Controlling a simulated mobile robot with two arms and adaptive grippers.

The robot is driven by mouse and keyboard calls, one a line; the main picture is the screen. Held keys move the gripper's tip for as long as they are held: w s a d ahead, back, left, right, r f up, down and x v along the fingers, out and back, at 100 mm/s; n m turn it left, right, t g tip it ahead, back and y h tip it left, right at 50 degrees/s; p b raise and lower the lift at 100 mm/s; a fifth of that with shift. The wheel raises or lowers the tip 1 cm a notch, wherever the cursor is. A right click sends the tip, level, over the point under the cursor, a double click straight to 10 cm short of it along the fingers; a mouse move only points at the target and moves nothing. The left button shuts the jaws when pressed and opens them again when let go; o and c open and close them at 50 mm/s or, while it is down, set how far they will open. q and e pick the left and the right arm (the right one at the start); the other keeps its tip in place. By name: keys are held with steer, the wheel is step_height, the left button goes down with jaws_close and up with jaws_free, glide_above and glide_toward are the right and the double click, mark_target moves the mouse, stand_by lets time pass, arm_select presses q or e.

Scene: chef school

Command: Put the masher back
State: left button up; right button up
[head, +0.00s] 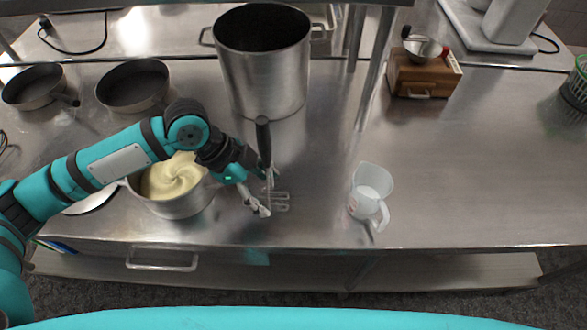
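The masher stands upright on the steel counter, its black handle (263,137) on top and its wire head (279,203) at the counter top. My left gripper (264,193) is low beside the masher's shaft, to the right of the pot of mash. Its two fingers look spread apart, one near the shaft and one lower and nearer the front. The contact between fingers and shaft is too small to make out. The pot of creamy mash (172,180) is partly hidden behind my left arm. My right gripper is not in view.
A tall steel stockpot (262,75) stands just behind the masher. A clear measuring jug (370,192) is to the right. Two dark pans (133,84) sit at the back left, and a wooden box (424,75) at the back right. The right counter is clear.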

arm_select(q)
steer(key=w+d, duration=0.1)
steer(key=w, duration=0.1)
steer(key=w+d+p, duration=0.1)
steer(key=w+d, duration=0.1)
steer(key=w+d+p, duration=0.1)
steer(key=w+d, duration=0.1)
steer(key=shift+w+d+f, duration=0.15)
steer(key=shift+w+f, duration=0.1)
steer(key=shift+f, duration=0.05)
steer(key=shift+w+d+f, duration=0.1)
steer(key=shift+w+d, duration=0.15)
steer(key=shift+w, duration=0.05)
steer(key=shift+w+f, duration=0.1)
steer(key=shift+f, duration=0.05)
step_height(320, 180, down, 3)
steer(key=shift+r+p, duration=0.1)
steer(key=shift+p, duration=0.75)
steer(key=shift+f, duration=0.25)
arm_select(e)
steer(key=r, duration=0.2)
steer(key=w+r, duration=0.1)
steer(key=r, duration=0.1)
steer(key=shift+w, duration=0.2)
arm_select(q)
steer(key=shift+f, duration=0.1)
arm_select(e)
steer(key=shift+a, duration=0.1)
arm_select(q)
steer(key=o, duration=1.3)
